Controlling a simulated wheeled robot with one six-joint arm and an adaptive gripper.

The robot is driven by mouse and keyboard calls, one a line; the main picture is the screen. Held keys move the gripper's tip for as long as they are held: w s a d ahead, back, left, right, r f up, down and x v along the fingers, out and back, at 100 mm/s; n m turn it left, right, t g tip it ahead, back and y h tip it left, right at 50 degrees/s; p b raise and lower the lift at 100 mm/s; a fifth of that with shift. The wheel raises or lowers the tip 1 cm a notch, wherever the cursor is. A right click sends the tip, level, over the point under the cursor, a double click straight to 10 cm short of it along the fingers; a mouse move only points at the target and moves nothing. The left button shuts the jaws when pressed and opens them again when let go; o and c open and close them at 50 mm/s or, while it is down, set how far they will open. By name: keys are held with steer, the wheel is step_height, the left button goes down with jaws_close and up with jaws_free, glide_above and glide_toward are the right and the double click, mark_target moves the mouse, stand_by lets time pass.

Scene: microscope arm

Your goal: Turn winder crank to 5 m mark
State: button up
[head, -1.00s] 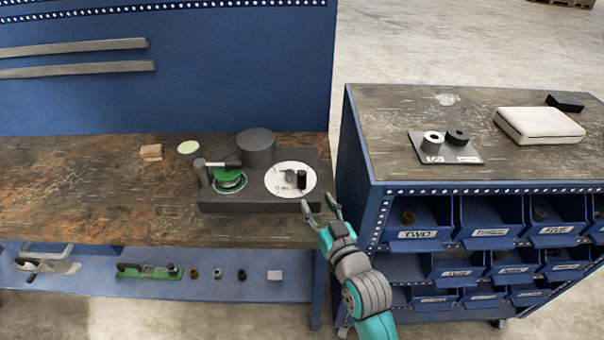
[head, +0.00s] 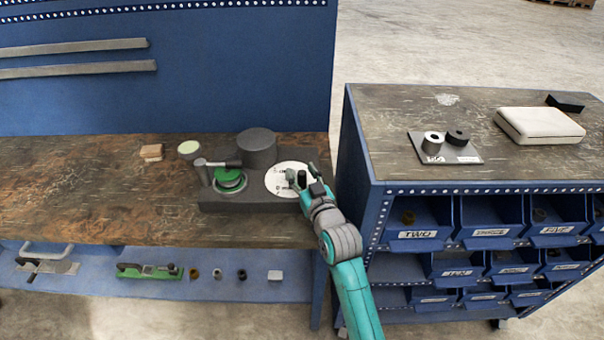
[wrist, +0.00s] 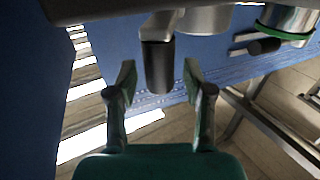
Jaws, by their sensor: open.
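The winder is a dark block (head: 235,205) on the wooden bench, with a white dial (head: 275,182) on its right end. The crank's upright black handle (head: 302,178) is at the dial's right side. My gripper (head: 303,181) is open at the handle, its fingers partly covering the dial and crank. In the wrist view the black handle (wrist: 158,66) shows at the opening between the open fingertips (wrist: 160,80), nearer the left one. Contact cannot be told. The dial marks are too small or covered to read.
A green spool (head: 229,180) and a dark drum (head: 257,148) stand on the winder left of the dial. A blue bin cart (head: 360,160) stands close to the right of my arm. The bench's left part is mostly clear.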

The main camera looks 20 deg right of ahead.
jaws_close()
steer(key=shift+w+d+f+y, duration=0.1)
steer(key=shift+d+y, duration=0.1)
steer(key=shift+y, duration=0.1)
steer(key=shift+d+n, duration=0.1)
steer(key=shift+n, duration=0.2)
steer(key=shift+d+n+y, duration=0.1)
steer(key=shift+n+y, duration=0.2)
steer(key=shift+y, duration=0.3)
steer(key=shift+w+y, duration=0.1)
steer(key=shift+y, duration=0.2)
jaws_free()
